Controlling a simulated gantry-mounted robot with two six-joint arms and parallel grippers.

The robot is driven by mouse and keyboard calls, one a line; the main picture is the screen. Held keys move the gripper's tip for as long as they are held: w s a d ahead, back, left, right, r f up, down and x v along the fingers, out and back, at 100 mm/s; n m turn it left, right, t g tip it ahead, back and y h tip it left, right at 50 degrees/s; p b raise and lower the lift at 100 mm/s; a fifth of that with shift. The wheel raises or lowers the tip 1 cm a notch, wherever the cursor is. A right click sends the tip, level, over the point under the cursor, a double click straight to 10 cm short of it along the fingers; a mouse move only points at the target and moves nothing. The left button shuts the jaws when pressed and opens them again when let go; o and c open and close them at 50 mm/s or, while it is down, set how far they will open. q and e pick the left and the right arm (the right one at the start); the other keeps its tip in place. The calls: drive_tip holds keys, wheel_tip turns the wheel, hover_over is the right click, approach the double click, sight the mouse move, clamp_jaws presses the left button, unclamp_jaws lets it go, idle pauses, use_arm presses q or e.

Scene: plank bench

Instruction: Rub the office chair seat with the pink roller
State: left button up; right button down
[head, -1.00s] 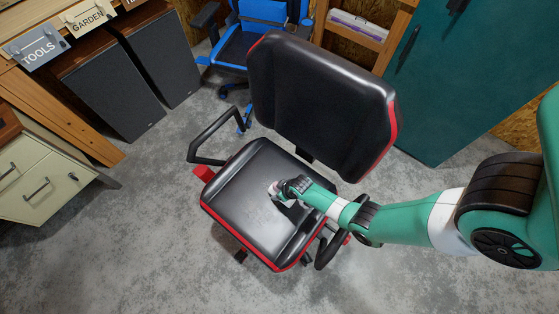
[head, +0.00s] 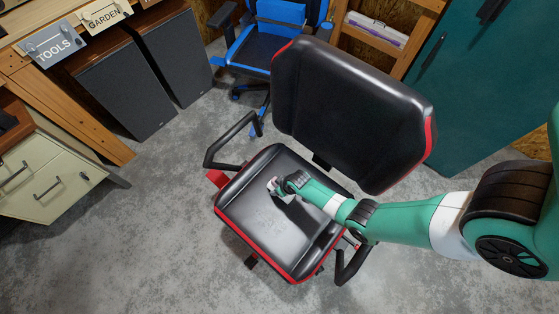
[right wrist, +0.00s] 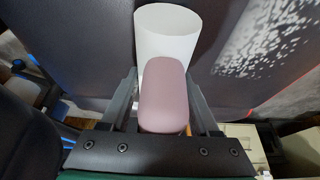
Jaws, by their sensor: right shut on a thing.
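The office chair seat (head: 275,235) is black with red edges, in the middle of the head view. My right gripper (head: 284,186) is over its far-left part. In the right wrist view the right gripper (right wrist: 165,105) is shut on the pink handle of the pink roller (right wrist: 165,98). The roller's white cylinder (right wrist: 167,33) lies beyond the handle, close against the dark seat; I cannot tell if it touches. White speckles (right wrist: 275,35) mark the seat to the right of the cylinder. In the head view the roller (head: 272,185) shows only as a small pale tip. My left gripper is not in view.
The chair's black backrest (head: 350,110) rises behind the seat, and an armrest (head: 228,145) stands on the left. A blue chair (head: 272,45), a teal cabinet (head: 485,100) and a drawer unit (head: 45,180) stand around. Grey floor (head: 130,260) is clear at the front left.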

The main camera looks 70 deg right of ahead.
drive_tip(key=shift+w+d+r, duration=0.1)
drive_tip(key=shift+w+r, duration=0.05)
drive_tip(key=shift+w, duration=0.25)
drive_tip(key=r+p, duration=0.3)
drive_tip(key=r, duration=0.1)
drive_tip(key=shift+s+p, duration=0.25)
drive_tip(key=shift+p, duration=0.1)
drive_tip(key=shift+w+r+p, duration=0.2)
drive_tip(key=shift+r+p, duration=0.55)
drive_tip(key=shift+r, duration=0.1)
drive_tip(key=shift+s+r+p, duration=0.1)
drive_tip(key=shift+r+p, duration=0.95)
drive_tip(key=shift+r, duration=0.05)
